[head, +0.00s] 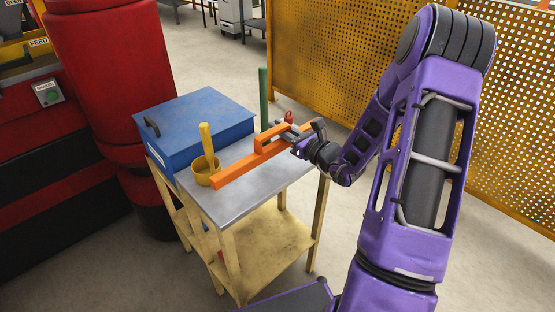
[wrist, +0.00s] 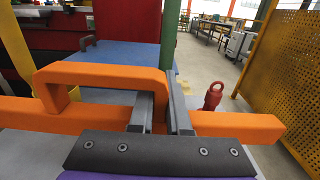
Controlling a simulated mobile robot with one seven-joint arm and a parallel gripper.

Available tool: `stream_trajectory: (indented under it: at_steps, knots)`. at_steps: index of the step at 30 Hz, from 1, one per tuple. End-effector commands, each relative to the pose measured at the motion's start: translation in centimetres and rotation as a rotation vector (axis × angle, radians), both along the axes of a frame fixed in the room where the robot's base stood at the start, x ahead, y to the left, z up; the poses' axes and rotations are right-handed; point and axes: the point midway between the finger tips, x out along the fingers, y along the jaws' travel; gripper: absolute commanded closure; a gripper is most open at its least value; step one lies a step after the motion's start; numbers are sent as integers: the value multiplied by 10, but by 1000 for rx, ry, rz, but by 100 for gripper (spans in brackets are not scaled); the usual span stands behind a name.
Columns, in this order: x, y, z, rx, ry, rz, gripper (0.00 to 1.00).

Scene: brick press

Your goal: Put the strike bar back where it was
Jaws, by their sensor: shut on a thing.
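The strike bar (head: 237,173) is a long orange bar with a raised loop handle, and it spans the grey top of the small table (head: 233,203). My gripper (head: 288,135) is shut on the right end of the loop handle. In the wrist view the two grey fingers (wrist: 161,105) close around the handle's right upright, and the strike bar (wrist: 235,125) runs left and right past them. The bar's left end is beside the yellow pot (head: 203,176). I cannot tell whether the bar touches the tabletop.
A blue box (head: 205,118) with a dark handle fills the table's back left. A green post (head: 263,100) and a small red shackle-like object (wrist: 212,97) are near the table's far edge. A red machine (head: 110,70) stands left. A yellow perforated fence (head: 330,60) stands behind.

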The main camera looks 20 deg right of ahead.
Motion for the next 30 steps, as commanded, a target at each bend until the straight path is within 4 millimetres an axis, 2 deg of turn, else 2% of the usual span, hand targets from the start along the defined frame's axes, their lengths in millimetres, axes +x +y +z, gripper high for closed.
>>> stream_trajectory:
  at_steps: [1, 3, 10, 16, 28, 29, 30]
  knots:
    - [0, 0, -12, 4, 0, 1, 100]
    - [0, 0, -21, 3, -2, 0, 100]
    - [0, 0, -38, 1, -3, 0, 100]
    - [0, 1, -65, 2, -3, 1, 100]
    - [0, 0, -71, 0, -4, 0, 100]
    - [0, 0, -72, -1, -3, 0, 83]
    - [0, 0, -71, -1, -3, 0, 76]
